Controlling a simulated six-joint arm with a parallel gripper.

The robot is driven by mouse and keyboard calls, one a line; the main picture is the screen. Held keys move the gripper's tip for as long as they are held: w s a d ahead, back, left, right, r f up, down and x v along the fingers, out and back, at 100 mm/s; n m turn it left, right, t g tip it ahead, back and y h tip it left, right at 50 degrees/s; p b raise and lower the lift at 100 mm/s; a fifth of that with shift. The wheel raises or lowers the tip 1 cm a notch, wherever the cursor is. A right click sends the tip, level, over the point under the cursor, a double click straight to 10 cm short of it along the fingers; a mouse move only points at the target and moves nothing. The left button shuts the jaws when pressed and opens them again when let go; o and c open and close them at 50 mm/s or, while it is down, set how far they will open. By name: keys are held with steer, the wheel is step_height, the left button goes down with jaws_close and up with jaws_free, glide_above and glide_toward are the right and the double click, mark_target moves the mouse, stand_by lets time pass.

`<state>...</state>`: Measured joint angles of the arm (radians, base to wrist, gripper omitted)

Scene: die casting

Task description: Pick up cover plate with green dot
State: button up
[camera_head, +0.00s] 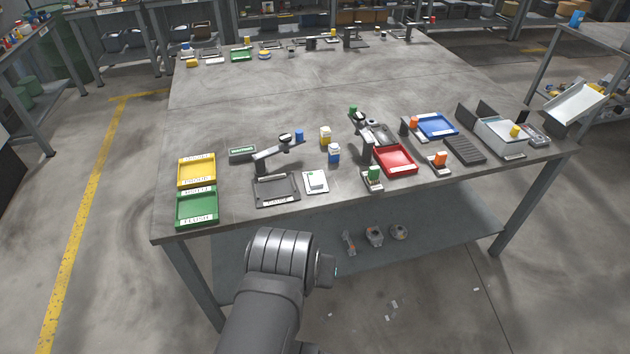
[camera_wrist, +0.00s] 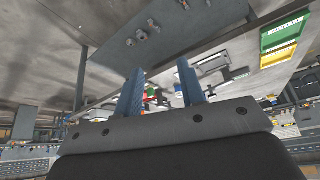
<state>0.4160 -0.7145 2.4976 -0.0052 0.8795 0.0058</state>
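The cover plate with the green dot (camera_head: 316,182) is a small white piece near the front edge of the table, just right of a dark square tray (camera_head: 277,190). The green dot shows at its upper left. My arm is in front of the table edge and below the plate in the head view, apart from it; the fingers are not clear there. In the wrist view my gripper (camera_wrist: 160,67) shows two blue fingers spread apart with nothing held between them. The dark tray also shows in the wrist view (camera_wrist: 212,65).
Yellow (camera_head: 196,171) and green (camera_head: 197,208) trays stand at the left front. A jointed stand (camera_head: 268,159) rises behind the dark tray. A red tray (camera_head: 395,160) and a green-topped piece (camera_head: 373,178) stand to the right. The table's middle is clear.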

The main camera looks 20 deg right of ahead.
steer(key=o, duration=1.4)
steer(key=w+d+r+m, duration=0.4)
steer(key=w+r+m, duration=0.3)
steer(key=w+m, duration=0.15)
steer(key=m+g+h, duration=0.2)
steer(key=m+g, duration=0.3)
steer(key=m, duration=0.1)
glide_above(314, 178)
steer(key=a, duration=0.7)
step_height(314, 178, down, 10)
steer(key=x, duration=1.7)
steer(key=shift+d, duration=0.15)
